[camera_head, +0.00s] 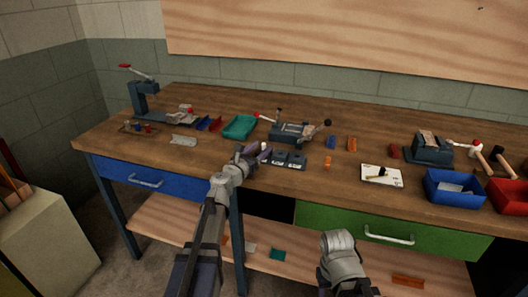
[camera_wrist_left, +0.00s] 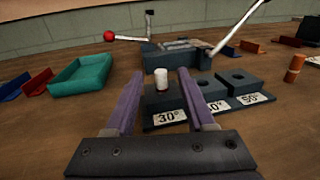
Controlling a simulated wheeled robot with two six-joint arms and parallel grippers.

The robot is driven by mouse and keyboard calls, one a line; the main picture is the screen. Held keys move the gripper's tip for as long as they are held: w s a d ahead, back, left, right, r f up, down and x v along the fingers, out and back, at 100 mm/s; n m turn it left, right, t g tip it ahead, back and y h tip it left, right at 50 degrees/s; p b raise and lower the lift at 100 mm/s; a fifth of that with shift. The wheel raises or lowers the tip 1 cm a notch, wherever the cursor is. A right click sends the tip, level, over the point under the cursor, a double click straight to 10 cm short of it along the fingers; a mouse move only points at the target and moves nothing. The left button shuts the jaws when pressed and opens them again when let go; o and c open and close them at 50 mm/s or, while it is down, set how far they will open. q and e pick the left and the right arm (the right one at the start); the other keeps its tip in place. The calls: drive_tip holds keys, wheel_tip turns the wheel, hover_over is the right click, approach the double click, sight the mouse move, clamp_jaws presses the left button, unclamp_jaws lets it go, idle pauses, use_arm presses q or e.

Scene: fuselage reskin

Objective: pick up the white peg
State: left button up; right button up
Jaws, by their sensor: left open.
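The white peg (camera_wrist_left: 162,80) stands upright at the block marked 30° (camera_wrist_left: 163,108), the leftmost of three dark angle blocks in the left wrist view. Its top also shows as a small white spot in the head view (camera_head: 264,146). My left gripper (camera_head: 259,153) is open, its two purple fingers (camera_wrist_left: 158,82) pointing towards the peg. In the wrist view the peg appears between the fingertips; I cannot tell how far ahead of them it is. The peg's lower end is hidden in the block.
A teal tray (camera_wrist_left: 83,75) lies left of the blocks, with blue and red brackets beyond it. A clamp fixture (camera_head: 293,132) with levers stands behind the blocks. An orange peg (camera_wrist_left: 295,67) is to the right. Blue (camera_head: 453,202) and red bins sit at the bench's right.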

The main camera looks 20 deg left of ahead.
use_arm(q)
drive_tip(key=x, duration=0.2)
drive_tip(key=shift+w+d+f, duration=0.1)
drive_tip(key=shift+w+d, duration=0.05)
drive_tip(key=shift+w, duration=0.2)
drive_tip(key=shift+s, duration=0.1)
drive_tip(key=shift+c, duration=0.2)
clamp_jaws()
